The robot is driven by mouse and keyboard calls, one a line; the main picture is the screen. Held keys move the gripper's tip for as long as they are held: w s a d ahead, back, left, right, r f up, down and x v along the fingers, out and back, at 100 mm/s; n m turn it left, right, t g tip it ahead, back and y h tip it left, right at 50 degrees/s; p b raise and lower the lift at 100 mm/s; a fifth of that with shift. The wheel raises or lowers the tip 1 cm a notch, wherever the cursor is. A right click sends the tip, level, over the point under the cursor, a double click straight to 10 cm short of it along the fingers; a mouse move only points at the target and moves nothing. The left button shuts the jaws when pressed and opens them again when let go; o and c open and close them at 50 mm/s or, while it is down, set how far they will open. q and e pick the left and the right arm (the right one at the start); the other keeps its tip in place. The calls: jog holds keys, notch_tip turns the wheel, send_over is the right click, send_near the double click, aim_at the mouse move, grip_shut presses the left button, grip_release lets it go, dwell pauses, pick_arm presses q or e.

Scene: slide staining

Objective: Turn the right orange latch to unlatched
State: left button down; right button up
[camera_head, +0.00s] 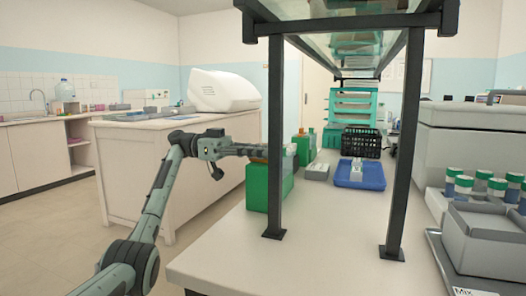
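A green box (258,190) stands on the white bench, partly behind the dark shelf post. A small orange part (258,158) shows at its top. I cannot tell whether this is the right latch or how it is turned. A second green box (304,150) stands farther back with orange (301,131) on top. My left arm comes in from the left. Its gripper (262,150) is over the top of the near green box, close to the orange part; contact is unclear. The post hides its fingertips. My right gripper is not in view.
Dark shelf posts (275,130) and (404,150) stand on the white bench (320,250). A blue tray (374,177), black crate (377,143) and grey rack (317,172) are behind. A grey instrument (485,238) is at right. The bench's front middle is clear.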

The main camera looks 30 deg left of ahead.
pick_arm(q)
jog(key=shift+f, duration=0.1)
jog(key=c, duration=1.5)
grip_release()
jog(key=shift+c, duration=0.2)
jog(key=v, duration=0.7)
jog(key=shift+a, duration=0.2)
